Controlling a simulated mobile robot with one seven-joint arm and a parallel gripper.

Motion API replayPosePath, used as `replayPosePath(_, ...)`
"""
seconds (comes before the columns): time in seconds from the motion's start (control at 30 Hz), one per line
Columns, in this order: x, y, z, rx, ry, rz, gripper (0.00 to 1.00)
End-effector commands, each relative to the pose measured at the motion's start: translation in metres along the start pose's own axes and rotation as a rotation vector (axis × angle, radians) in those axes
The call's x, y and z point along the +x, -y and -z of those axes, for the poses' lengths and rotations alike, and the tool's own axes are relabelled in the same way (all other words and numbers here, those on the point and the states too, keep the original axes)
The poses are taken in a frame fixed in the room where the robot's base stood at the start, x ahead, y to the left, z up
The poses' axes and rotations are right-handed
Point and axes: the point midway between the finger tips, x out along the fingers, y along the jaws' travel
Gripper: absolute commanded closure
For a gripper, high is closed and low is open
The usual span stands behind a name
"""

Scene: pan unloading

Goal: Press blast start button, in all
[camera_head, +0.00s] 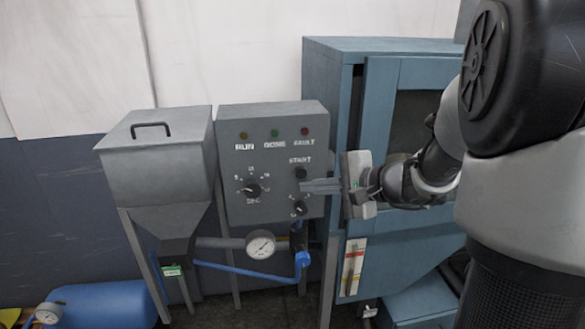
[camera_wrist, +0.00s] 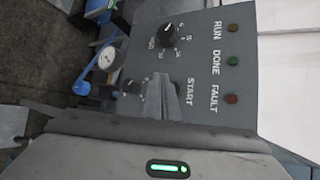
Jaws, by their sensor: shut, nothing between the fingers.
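A grey control panel (camera_head: 235,170) stands beside a blue blast cabinet (camera_head: 380,110). The black start button (camera_head: 300,173) sits under the START label on the panel's right side. My gripper (camera_head: 305,186) is shut and empty, pointing left in the head view, with its fingertips just below the button in that picture. I cannot tell whether they touch the panel. In the wrist view, my closed fingers (camera_wrist: 165,98) lie over the area beside the START label (camera_wrist: 190,93) and hide the button.
A dial knob (camera_head: 253,190) is on the panel's left, and a smaller knob (camera_head: 300,208) is below the start button. RUN, DONE and FAULT lamps (camera_head: 274,133) line the top. A grey hopper (camera_head: 155,150) stands left, and a gauge (camera_head: 261,245) with blue piping is below.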

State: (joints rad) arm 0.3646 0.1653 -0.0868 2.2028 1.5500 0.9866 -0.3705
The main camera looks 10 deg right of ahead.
Motion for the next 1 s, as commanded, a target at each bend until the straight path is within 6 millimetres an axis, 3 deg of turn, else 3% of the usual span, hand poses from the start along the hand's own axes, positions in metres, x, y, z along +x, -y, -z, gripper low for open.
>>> replayPosePath(0.3,0.017,0.012,0.013,-0.002,-0.001,0.000,1.00)
replayPosePath(1.0,0.018,0.013,0.013,-0.001,-0.001,0.000,1.00)
